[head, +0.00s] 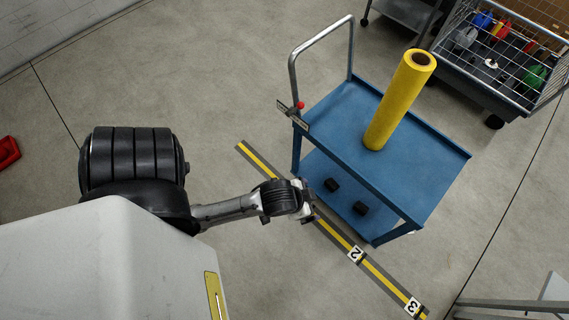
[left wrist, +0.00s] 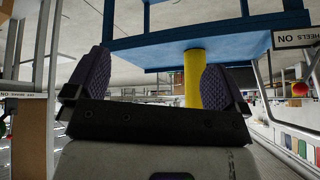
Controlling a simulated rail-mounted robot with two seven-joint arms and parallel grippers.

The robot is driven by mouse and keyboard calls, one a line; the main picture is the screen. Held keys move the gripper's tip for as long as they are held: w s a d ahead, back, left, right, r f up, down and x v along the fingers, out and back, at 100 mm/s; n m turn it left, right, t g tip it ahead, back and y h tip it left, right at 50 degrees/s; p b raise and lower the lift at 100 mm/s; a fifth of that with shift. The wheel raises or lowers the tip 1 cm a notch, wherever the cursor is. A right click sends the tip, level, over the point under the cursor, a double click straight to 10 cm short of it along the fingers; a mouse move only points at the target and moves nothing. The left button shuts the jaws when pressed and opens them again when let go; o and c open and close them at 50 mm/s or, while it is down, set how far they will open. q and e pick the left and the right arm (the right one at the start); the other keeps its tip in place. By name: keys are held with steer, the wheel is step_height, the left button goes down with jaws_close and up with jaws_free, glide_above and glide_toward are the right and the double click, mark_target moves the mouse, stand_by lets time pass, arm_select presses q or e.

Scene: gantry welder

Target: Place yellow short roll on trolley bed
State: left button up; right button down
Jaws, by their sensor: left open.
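The yellow short roll (head: 401,98) stands upright on the blue trolley bed (head: 438,160), near its far edge. Its open core faces up. The left wrist view is upside down; there the roll (left wrist: 193,78) shows between the fingers, some way beyond them, against the blue bed (left wrist: 230,42). My left gripper (head: 308,202) is outside the trolley's near left side, over the striped floor line, apart from the roll. Its dark textured fingers (left wrist: 158,85) are spread with nothing between them. My right gripper is in neither view.
The trolley's tall grey handle (head: 293,75) with a red knob rises at its left end. Two black blocks (head: 360,208) lie on the lower shelf. A wire basket cart (head: 505,60) with coloured items stands behind right. Open floor lies left of the trolley.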

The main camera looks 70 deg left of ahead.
arm_select(q)
steer(key=s+d+m+g+h, duration=0.1)
steer(key=s+d+g, duration=0.1)
steer(key=s, duration=0.5)
steer(key=shift+s+d+m+g, duration=0.3)
steer(key=shift+d+g, duration=0.1)
steer(key=shift+d, duration=0.35)
steer(key=shift+r, duration=0.1)
step_height(320, 180, up, 38)
steer(key=p, duration=3.8)
